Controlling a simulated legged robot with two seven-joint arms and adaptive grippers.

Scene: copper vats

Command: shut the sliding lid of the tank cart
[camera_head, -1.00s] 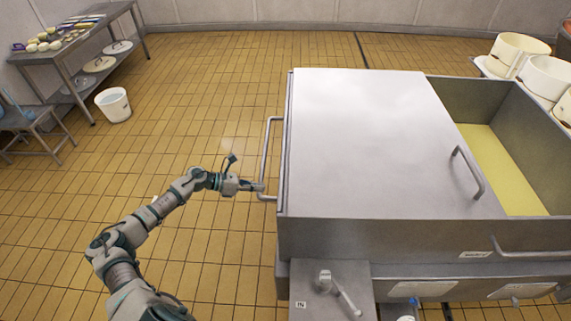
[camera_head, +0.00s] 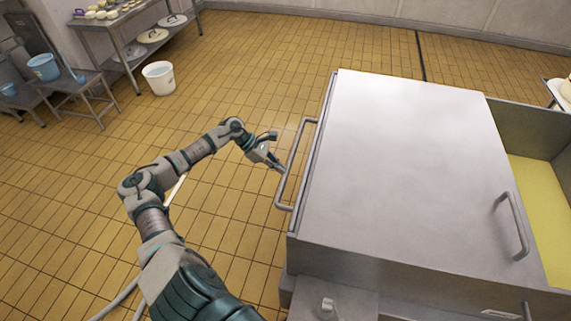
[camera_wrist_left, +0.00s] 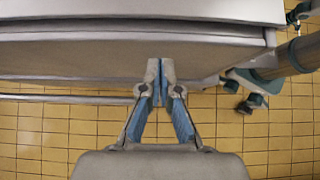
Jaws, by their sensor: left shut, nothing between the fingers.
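The tank cart (camera_head: 350,262) is a grey metal box on the right in the head view. Its flat sliding lid (camera_head: 415,160) covers the left part, and the right part is open, with yellow contents (camera_head: 545,195) inside. A bar handle (camera_head: 516,226) stands on the lid near its right edge. Another bar handle (camera_head: 291,165) runs along the cart's left end. My left gripper (camera_head: 282,167) is shut and empty beside that end handle; I cannot tell whether they touch. In the left wrist view its fingertips (camera_wrist_left: 160,72) are together before the grey cart side (camera_wrist_left: 100,58). My right gripper is out of view.
A white bucket (camera_head: 159,78) stands on the tiled floor at the upper left.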

